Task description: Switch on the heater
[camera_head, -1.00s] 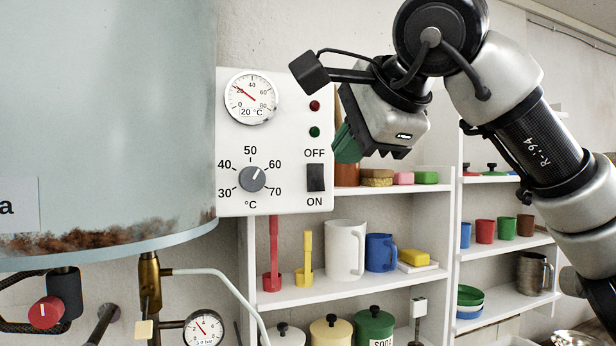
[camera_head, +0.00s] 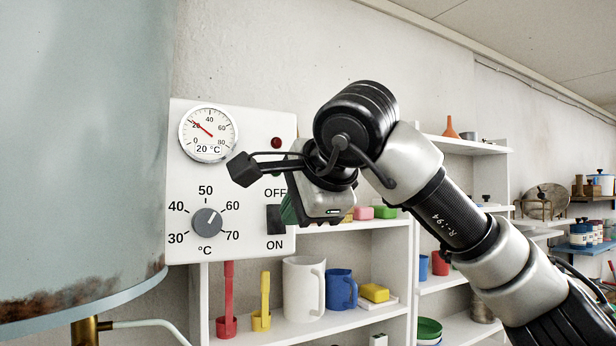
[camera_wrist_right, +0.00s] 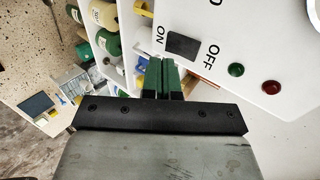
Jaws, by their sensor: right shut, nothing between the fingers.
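The heater's white control panel (camera_head: 185,225) fills the left middle of the head view. The switch also shows in the right wrist view (camera_wrist_right: 184,45). My right gripper (camera_wrist_right: 163,62) is shut and empty, its green fingers close to the panel edge beside the switch. In the head view the fingers (camera_head: 288,212) are partly hidden by the wrist. My left gripper is not in view.
The large grey-blue boiler tank (camera_head: 80,130) stands at the left. White shelves (camera_head: 345,327) below and right hold a white jug (camera_head: 303,290), a blue mug (camera_head: 340,290) and ladles. A red lamp (camera_head: 276,143) sits above the switch. The wall above the arm is bare.

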